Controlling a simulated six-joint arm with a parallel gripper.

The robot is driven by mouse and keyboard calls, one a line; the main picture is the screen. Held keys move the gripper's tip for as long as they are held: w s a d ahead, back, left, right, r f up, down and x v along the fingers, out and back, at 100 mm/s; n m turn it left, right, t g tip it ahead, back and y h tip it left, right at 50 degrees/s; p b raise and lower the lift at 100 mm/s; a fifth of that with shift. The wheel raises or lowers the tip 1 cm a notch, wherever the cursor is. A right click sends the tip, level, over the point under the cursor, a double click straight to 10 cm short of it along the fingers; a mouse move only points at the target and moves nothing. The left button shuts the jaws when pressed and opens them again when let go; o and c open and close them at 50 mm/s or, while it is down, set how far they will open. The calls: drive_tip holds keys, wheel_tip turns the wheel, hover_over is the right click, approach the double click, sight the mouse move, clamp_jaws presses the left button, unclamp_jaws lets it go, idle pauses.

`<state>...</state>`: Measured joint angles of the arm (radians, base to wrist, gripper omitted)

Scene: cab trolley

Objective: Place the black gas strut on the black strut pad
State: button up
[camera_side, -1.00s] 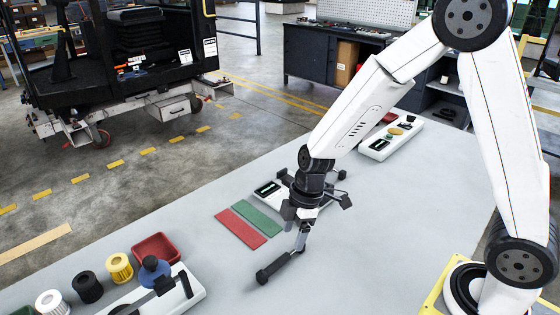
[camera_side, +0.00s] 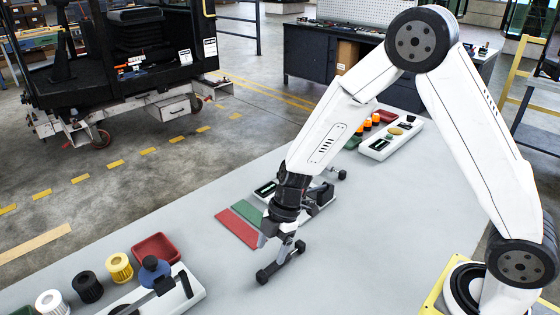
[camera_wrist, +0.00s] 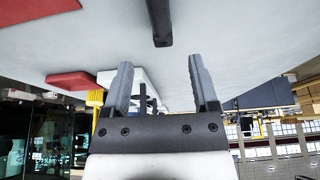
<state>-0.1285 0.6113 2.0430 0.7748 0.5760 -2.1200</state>
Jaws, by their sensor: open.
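The black gas strut (camera_side: 270,271) lies on the grey table in the side view, slanting up to the right, its far part close behind my gripper's fingers. My gripper (camera_side: 275,245) is open just above and beside it, pointing down, and does not hold it. In the wrist view my gripper (camera_wrist: 160,62) shows both fingers apart with nothing between them. A dark bar (camera_wrist: 160,22), likely the strut, lies ahead of the fingertips there. A white board with a black patch (camera_side: 265,190) is partly hidden behind my wrist; I cannot tell whether that patch is the strut pad.
Red (camera_side: 237,229) and green (camera_side: 247,213) strips lie left of my gripper. A red tray (camera_side: 156,247) and several cylindrical filters (camera_side: 88,287) stand front left. Another white board (camera_side: 380,149) and orange lamps (camera_side: 368,124) are at the back. The table's right middle is clear.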

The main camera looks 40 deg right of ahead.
sight(265, 271)
drive_tip(key=shift+a+f, duration=0.25)
drive_tip(key=shift+f, duration=0.3)
drive_tip(key=shift+f, duration=0.1)
drive_tip(key=shift+x, duration=2.5)
drive_tip(key=shift+s, duration=0.15)
clamp_jaws()
